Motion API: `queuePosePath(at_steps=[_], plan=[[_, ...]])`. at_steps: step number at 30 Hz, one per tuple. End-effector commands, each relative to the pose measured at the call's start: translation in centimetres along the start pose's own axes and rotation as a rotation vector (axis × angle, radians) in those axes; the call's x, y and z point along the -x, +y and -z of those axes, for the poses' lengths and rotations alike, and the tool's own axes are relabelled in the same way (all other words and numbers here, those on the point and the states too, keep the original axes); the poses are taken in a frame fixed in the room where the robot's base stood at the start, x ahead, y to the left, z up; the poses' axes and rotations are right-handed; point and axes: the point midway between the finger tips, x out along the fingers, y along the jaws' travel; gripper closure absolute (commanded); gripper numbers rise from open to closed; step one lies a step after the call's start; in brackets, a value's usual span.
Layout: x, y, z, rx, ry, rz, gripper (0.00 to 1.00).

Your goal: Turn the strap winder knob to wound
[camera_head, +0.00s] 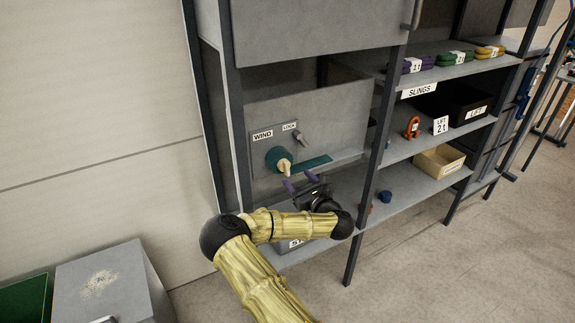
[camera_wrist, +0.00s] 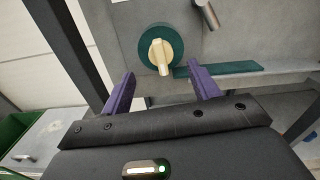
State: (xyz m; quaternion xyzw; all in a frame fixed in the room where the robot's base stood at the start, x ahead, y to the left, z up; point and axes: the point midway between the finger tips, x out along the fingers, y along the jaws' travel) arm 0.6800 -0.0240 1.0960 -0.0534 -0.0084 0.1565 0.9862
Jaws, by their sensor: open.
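The strap winder knob (camera_head: 284,166) is a cream pointer knob on a round teal disc (camera_head: 274,158), on a grey panel under the WIND label (camera_head: 262,135). In the wrist view the knob (camera_wrist: 162,55) sits on the teal disc (camera_wrist: 148,40), its narrow end pointing down and slightly right. A teal strap (camera_head: 305,164) runs right from the disc. My gripper (camera_head: 299,182) is open, with purple fingers. In the wrist view the gripper (camera_wrist: 163,85) has its fingers apart on either side below the knob, and nothing is between them.
A metal lever (camera_head: 300,138) marked LOCK sits up and right of the knob. A dark rack post (camera_head: 367,150) stands to the right. Shelves beyond hold slings (camera_head: 455,57), an orange shackle (camera_head: 412,127) and a cardboard box (camera_head: 440,160). A grey cabinet (camera_head: 110,285) stands lower left.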

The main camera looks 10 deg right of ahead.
Motion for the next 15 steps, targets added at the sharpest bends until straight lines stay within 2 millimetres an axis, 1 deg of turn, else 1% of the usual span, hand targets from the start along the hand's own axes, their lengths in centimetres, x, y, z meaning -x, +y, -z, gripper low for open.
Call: queuePosePath(at_steps=[1, 3, 9, 15], plan=[[-0.9, 0.0, -0.3, -0.001, -0.001, -0.002, 0.39], [-2.0, 0.0, -0.2, -0.001, -0.001, -0.001, 0.39], [-5.0, 0.0, -0.2, 0.000, 0.000, -0.002, 0.39], [-7.0, 0.0, -0.1, -0.001, 0.000, 0.000, 0.39]])
